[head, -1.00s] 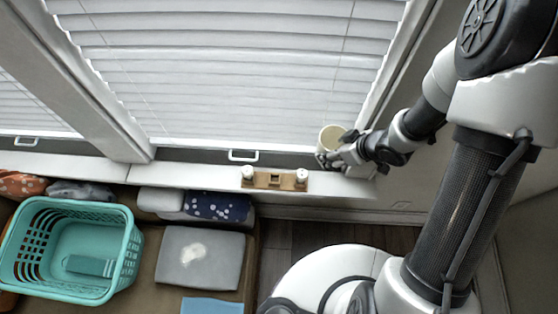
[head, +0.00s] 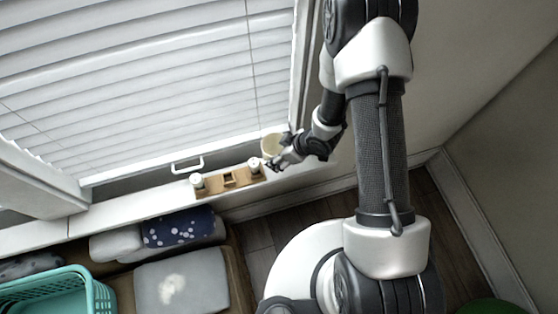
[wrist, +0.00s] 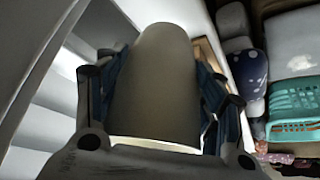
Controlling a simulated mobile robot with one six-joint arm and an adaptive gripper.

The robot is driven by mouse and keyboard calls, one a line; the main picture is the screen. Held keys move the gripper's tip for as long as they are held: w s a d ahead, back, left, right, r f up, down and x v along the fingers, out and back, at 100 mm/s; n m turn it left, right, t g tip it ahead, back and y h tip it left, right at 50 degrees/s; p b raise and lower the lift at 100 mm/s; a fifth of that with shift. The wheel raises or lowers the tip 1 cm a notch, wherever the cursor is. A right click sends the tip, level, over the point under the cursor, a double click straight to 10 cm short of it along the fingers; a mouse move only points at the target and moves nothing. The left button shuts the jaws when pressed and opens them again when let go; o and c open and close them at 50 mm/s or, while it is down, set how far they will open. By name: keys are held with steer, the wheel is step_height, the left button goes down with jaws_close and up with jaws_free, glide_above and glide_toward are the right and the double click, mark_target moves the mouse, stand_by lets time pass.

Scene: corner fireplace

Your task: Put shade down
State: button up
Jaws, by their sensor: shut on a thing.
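A cream, cylinder-like shade (head: 272,146) is at the windowsill, near the right end of the window. My gripper (head: 278,160) is shut on it. In the wrist view the shade (wrist: 158,85) stands large between the two fingers of my gripper (wrist: 158,100), one on each side, and its near rim is bright. Whether the shade touches the sill or hangs just above it I cannot tell. A white slatted blind (head: 150,80) covers the window behind, with a white handle (head: 187,165) below it.
A wooden holder (head: 228,179) with two small white pieces stands on the sill (head: 140,208), close left of the shade. Below are a grey cushion (head: 182,280), a dotted navy roll (head: 178,227) and a teal basket (head: 55,292). Dark floor (head: 262,234) lies beneath the sill.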

step_height(320, 180, down, 4)
steer(key=shift+f+b, duration=0.1)
steer(key=shift+b, duration=0.6)
steer(key=o, duration=1)
steer(key=shift+f, duration=0.1)
steer(key=o, duration=0.5)
